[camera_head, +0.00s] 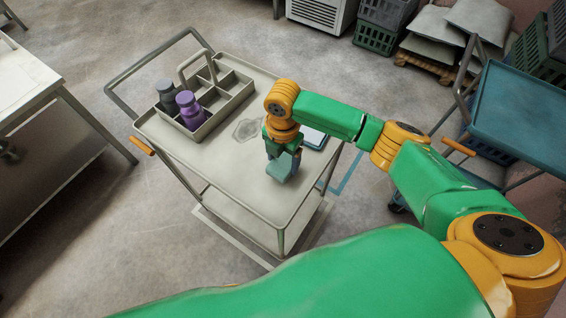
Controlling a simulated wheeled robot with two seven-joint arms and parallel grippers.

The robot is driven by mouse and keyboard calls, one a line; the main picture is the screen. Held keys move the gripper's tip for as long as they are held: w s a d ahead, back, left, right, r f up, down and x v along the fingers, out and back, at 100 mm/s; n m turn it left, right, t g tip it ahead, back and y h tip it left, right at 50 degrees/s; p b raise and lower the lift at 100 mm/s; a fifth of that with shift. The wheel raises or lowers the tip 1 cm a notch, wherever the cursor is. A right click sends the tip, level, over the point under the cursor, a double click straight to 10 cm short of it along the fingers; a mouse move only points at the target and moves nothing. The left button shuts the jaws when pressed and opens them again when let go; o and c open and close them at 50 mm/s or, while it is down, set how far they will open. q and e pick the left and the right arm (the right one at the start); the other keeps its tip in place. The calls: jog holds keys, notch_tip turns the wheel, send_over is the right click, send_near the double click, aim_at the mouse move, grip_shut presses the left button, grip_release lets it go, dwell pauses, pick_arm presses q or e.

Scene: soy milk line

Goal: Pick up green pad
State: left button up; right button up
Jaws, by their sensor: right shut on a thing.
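A green pad (281,170) is in the jaws of my right gripper (283,157), close above the front right part of the grey cart's top (225,160). Whether the pad touches the cart top cannot be told. The gripper points down, shut on the pad and covering part of it. My left gripper is not in view.
A divided caddy (221,99) with a purple bottle (190,111) and a grey bottle (167,96) stands on the cart. A faint wet-looking patch (247,129) and a flat pale tablet-like thing (313,139) lie near the gripper. A blue cart (523,112) stands right.

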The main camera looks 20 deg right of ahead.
jog(key=s+a+r+p, duration=0.1)
jog(key=s+a+r, duration=0.4)
jog(key=s+r, duration=0.5)
jog(key=s, duration=0.3)
jog(key=shift+r, duration=0.25)
jog(key=shift+a, duration=0.1)
